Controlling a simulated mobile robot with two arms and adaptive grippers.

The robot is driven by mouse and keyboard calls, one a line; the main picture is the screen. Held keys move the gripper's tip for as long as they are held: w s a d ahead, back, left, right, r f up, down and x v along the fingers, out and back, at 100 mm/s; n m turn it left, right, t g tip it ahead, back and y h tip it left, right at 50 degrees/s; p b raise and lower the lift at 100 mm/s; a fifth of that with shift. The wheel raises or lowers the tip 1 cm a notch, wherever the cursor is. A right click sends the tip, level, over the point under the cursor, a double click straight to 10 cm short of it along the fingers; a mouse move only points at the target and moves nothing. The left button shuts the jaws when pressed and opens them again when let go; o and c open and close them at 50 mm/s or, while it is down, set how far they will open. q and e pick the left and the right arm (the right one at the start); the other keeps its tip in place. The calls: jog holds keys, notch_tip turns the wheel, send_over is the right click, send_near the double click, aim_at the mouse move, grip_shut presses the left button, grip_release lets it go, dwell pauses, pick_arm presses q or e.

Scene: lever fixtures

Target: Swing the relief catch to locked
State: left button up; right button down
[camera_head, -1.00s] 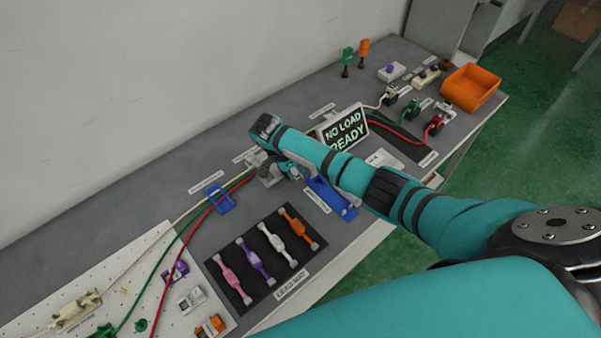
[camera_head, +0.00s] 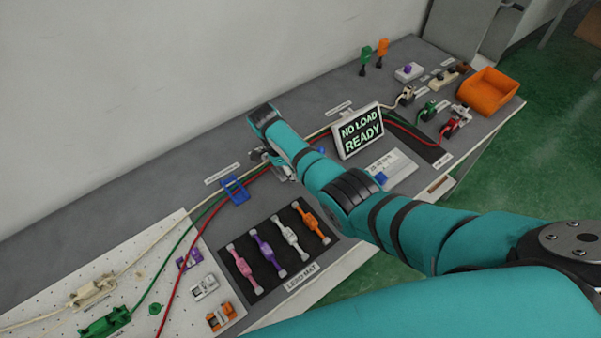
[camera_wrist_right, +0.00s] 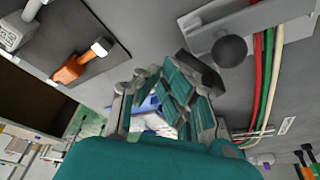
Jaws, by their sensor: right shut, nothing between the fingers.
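The relief catch appears to be the grey metal fixture with a dark round knob (camera_wrist_right: 229,50), at the upper right of the right wrist view, where red, green and white cables run past it. In the head view my arm mostly hides that spot. My right gripper (camera_wrist_right: 182,82) is shut and empty, with its fingertips just left of and below the knob in the wrist view. I cannot tell whether they touch the fixture. In the head view the gripper (camera_head: 284,171) is partly hidden beneath my wrist. My left gripper is not in view.
A blue cable frame (camera_head: 235,189) stands left of my gripper. A display (camera_head: 359,131) reading NO LOAD READY stands to its right. A dark mat (camera_head: 245,285) with several coloured leads lies in front. An orange bin (camera_head: 487,92) is at the far right.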

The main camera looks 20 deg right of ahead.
jog(key=shift+w+a, duration=0.2)
jog(key=shift+a, duration=0.15)
jog(key=shift+s+a+p, duration=0.25)
jog(key=shift+p, duration=0.05)
jog(key=shift+s+a+p, duration=0.3)
jog(key=shift+s+p, duration=0.05)
jog(key=shift+w+r, duration=0.1)
jog(key=v, duration=1.1)
jog(key=shift+a+r, duration=0.2)
jog(key=shift+r, duration=0.15)
jog(key=shift+f, duration=0.1)
